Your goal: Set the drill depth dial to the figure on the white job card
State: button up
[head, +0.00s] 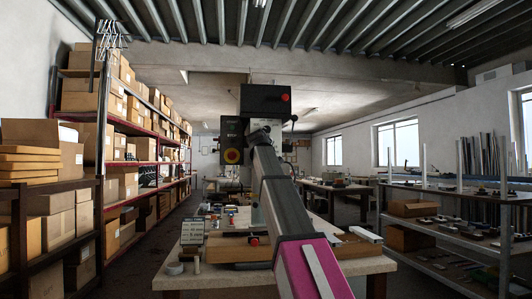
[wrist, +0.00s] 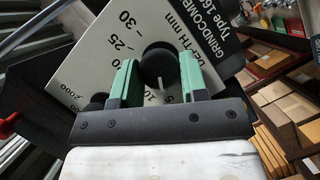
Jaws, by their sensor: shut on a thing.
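In the wrist view the dial is a round black knob (wrist: 157,62) on a pale scale plate (wrist: 185,25) marked "DEPTH mm". Figures such as 30, 25, 10 and 5 show; some are hidden by the fingers. A short white mark on the knob points down in the picture, towards the 10 and 5. My gripper (wrist: 160,78) has its green fingers on either side of the knob, shut on it. In the head view my arm reaches up to the dark drill head (head: 265,99). A pale card (head: 192,232), likely the job card, stands on the bench; its text is too small to read.
The workbench (head: 215,282) is in front, with a wooden block (head: 228,249) and a tape roll (head: 174,268). Shelving with cartons (head: 61,228) stands left, a metal rack (head: 450,237) right.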

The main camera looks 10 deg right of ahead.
jog(key=o, duration=0.9)
jog(key=shift+s+a, duration=0.1)
jog(key=v, duration=1)
jog(key=shift+s, duration=0.35)
